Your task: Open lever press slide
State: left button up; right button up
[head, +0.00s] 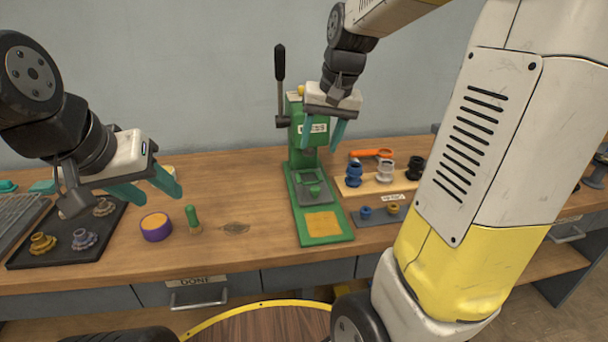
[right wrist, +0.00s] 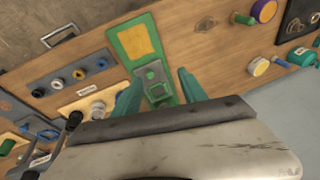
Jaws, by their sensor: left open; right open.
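The green lever press (head: 301,150) stands on the workbench, with its black-handled lever (head: 280,65) pointing up on its left side. Its slide (head: 312,187) lies low on the green base, with a small green part on it; the slide also shows in the right wrist view (right wrist: 155,82). A yellow pad (head: 322,223) is at the base's front. My right gripper (head: 325,132) is open in front of the press column, above the slide, its teal fingers apart and empty. My left gripper (head: 153,190) is open and empty over the left of the bench, near a purple cup.
A purple cup (head: 156,227) and a green-handled stamp (head: 192,220) stand left of the press. A black tray (head: 68,239) with gear-like parts is further left. Right of the press, a wooden rack (head: 384,184) holds spools, with a grey strip (head: 375,218) in front.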

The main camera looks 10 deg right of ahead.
aim_at(316, 187)
jog(key=w+d+f+g, duration=0.1)
jog(key=w+f, duration=0.3)
jog(key=w+d+f+m+g+h, duration=0.1)
jog(key=w+f, duration=0.3)
jog(key=f, duration=0.1)
jog(key=w+f+g, duration=0.1)
jog(key=w+f, duration=0.4)
jog(key=shift+w+d+m+h, duration=0.1)
jog(key=shift+d+m+h, duration=0.2)
jog(key=shift+d+m, duration=0.1)
notch_tip(316, 187, down, 7)
jog(key=shift+f, duration=0.1)
grip_shut()
dwell(0.5)
